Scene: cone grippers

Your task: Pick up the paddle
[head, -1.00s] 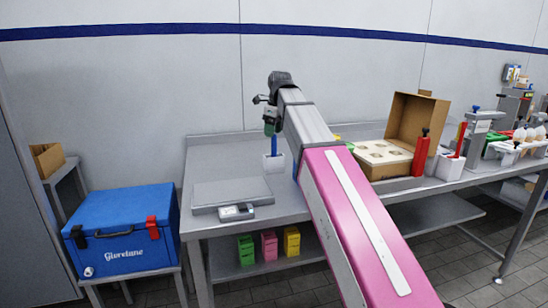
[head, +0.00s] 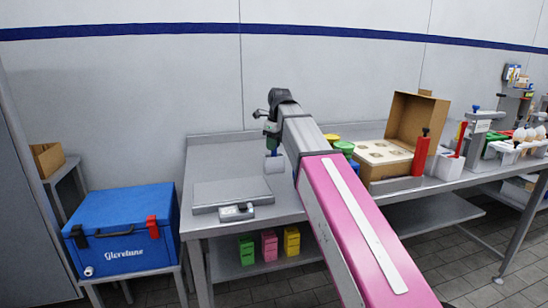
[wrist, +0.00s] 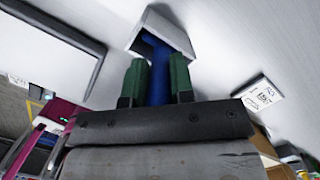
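A blue upright shaft, which I take to be the paddle's handle (head: 273,148), stands in a small white holder (head: 275,165) on the left part of the bench. Its lower end is hidden inside the holder. My gripper (head: 272,130) points down at its upper part. In the wrist view the green fingers of my gripper (wrist: 157,85) lie on both sides of the blue handle (wrist: 157,68), with little or no gap. Whether they press on it I cannot tell. The white holder (wrist: 163,30) shows beyond the fingertips.
A flat grey scale (head: 232,193) lies left of the holder. Green and yellow lidded containers (head: 343,147), an open cardboard box (head: 418,125) and a red bottle (head: 421,155) stand to the right. A blue cooler (head: 122,230) stands left of the bench.

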